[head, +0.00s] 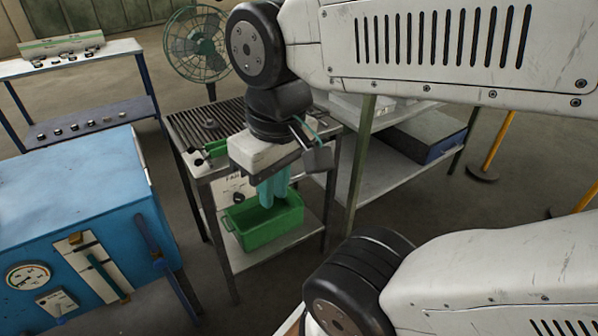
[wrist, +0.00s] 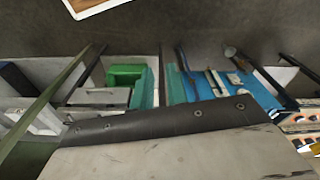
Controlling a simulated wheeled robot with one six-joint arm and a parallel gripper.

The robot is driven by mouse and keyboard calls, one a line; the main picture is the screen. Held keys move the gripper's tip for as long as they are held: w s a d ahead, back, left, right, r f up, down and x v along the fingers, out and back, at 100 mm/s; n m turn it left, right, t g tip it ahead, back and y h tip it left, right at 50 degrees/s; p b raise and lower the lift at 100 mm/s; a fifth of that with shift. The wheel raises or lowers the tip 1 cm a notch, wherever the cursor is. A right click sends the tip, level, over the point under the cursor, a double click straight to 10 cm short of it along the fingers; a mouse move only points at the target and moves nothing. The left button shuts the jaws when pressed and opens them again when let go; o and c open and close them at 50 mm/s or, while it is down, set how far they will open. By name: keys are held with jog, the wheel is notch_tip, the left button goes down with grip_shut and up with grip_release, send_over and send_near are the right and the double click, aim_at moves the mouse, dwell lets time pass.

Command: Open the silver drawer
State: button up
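I cannot make out a silver drawer for certain in either view. The blue furnace cabinet (head: 75,195) stands at the left of the head view, with a dial gauge, a pale plate and a dark bar on its front. It also shows in the wrist view (wrist: 225,86). My gripper (head: 273,196) points down above the green bin (head: 262,222), at the front of the grated table. In the wrist view, the two teal fingers of my gripper (wrist: 162,85) stand apart with a narrow gap. Nothing shows between them but background.
The grated table (head: 190,125) carries small green-handled items; its lower shelf (head: 245,258) holds the green bin. A green fan (head: 197,45) stands behind. A shelf rack (head: 75,58) is at back left, another bench (head: 400,150) at right. Yellow posts (head: 497,140) stand at far right.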

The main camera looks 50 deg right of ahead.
jog(key=w+d+f+m+g, duration=0.1)
jog(key=w+d+f+m, duration=0.3)
jog(key=d+f, duration=0.65)
jog(key=w+d+f+m+g, duration=0.25)
jog(key=w+d+f, duration=0.25)
jog(key=d+f, duration=0.5)
jog(key=w+d+f+m+t+h, duration=0.1)
jog(key=d+f+m+t, duration=0.25)
jog(key=d+f, duration=0.65)
jog(key=w+d+f+m+t+h, duration=0.1)
jog(key=d+f+m+t, duration=0.25)
jog(key=d+f, duration=0.65)
jog(key=shift+w+d+r+m+t+h, duration=0.4)
jog(key=shift+w+m+t, duration=1.1)
jog(key=shift+w, duration=1.25)
jog(key=shift+w+d+r+m+t+h, duration=0.35)
jog(key=shift+w+m+t, duration=0.6)
jog(key=shift+w+t, duration=1.45)
jog(key=shift+w+d+r+m+t+h, duration=0.4)
jog(key=shift+w+m+t, duration=0.9)
jog(key=shift+w, duration=1.85)
jog(key=shift+a, duration=0.1)
